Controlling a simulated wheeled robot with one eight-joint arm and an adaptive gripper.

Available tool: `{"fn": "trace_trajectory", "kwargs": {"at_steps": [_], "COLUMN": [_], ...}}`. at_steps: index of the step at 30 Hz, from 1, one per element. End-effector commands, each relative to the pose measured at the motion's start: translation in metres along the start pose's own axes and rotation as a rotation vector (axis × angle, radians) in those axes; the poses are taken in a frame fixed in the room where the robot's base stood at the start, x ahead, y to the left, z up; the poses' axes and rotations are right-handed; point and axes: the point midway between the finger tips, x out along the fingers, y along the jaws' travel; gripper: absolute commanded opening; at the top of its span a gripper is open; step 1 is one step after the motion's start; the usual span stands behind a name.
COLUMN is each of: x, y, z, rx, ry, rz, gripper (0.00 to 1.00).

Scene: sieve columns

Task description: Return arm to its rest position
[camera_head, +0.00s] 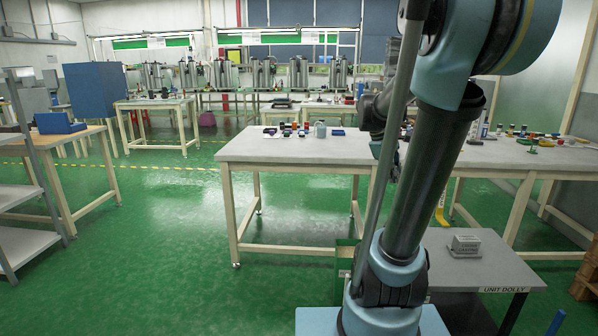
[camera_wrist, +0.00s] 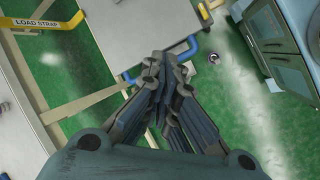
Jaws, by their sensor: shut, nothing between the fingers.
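My arm rises in the right part of the head view, with its dark lower link upright and its blue upper joints folded over at the top. My gripper (camera_wrist: 163,65) shows in the wrist view. Its dark fingers come together at the tips, with nothing between them. It hangs above the green floor and the edge of a grey-topped dolly. In the head view I cannot make out the gripper's fingers; a dark part of the arm shows behind the lower link.
A worktable (camera_head: 300,150) with small items stands ahead. A unit dolly (camera_head: 490,268) carries a grey block (camera_head: 465,246) close at right. A side table (camera_head: 520,155) holds several small things. A shelf rack (camera_head: 30,245) is at left. Green floor (camera_head: 150,270) is clear at front left.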

Motion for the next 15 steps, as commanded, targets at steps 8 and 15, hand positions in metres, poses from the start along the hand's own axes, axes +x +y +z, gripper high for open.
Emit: {"fn": "trace_trajectory", "kwargs": {"at_steps": [8,15], "x": [0.008,0.023], "y": [-0.085,-0.154], "z": [0.018,0.029], "rx": [0.226,0.426], "ry": [0.113,0.192], "rz": [-0.083,-0.177], "gripper": [0.00,0.00]}}
